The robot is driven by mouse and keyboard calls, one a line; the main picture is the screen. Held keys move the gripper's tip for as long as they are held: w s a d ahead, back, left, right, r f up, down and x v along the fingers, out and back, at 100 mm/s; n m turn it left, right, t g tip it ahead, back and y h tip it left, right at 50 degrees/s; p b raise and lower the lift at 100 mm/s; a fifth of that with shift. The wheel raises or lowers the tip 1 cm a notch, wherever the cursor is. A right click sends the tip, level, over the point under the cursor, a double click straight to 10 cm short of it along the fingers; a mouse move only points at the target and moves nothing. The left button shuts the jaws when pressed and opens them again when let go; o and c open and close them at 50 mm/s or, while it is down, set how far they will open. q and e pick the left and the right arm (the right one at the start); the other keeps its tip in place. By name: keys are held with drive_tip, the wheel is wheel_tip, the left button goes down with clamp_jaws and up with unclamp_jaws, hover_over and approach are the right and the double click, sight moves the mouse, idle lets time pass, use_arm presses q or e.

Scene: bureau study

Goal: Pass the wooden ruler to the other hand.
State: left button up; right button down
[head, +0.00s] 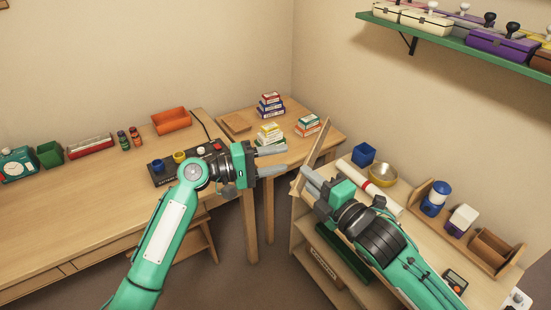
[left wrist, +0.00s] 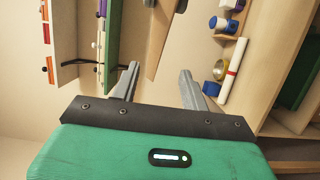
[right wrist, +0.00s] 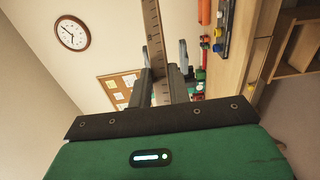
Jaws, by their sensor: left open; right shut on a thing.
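The wooden ruler (head: 315,148) is a long, thin tan strip, tilted upward above the shelf unit. My right gripper (head: 313,182) is shut on its lower part, and the ruler's marked face (right wrist: 155,40) shows between the fingers in the right wrist view. My left gripper (head: 285,157) is open and empty, its fingers pointing right toward the ruler with a gap between. In the left wrist view, a tan strip that looks like the ruler (left wrist: 163,35) lies beyond the open left fingers (left wrist: 160,74), not between them.
The desk (head: 95,210) holds a black tray of cups, an orange bin (head: 170,121) and small bottles. Stacked boxes (head: 270,105) stand on the corner table. The low shelf unit under my right arm holds a bowl (head: 383,175), a blue cup and a rolled paper. A green wall shelf (head: 450,43) is at upper right.

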sight(318, 151)
use_arm(q)
drive_tip(key=x, duration=1.2)
drive_tip(key=shift+s+r, duration=0.1)
drive_tip(key=shift+r, duration=0.15)
drive_tip(key=shift+d, duration=0.1)
clamp_jaws()
use_arm(e)
drive_tip(key=c, duration=1.2)
unclamp_jaws()
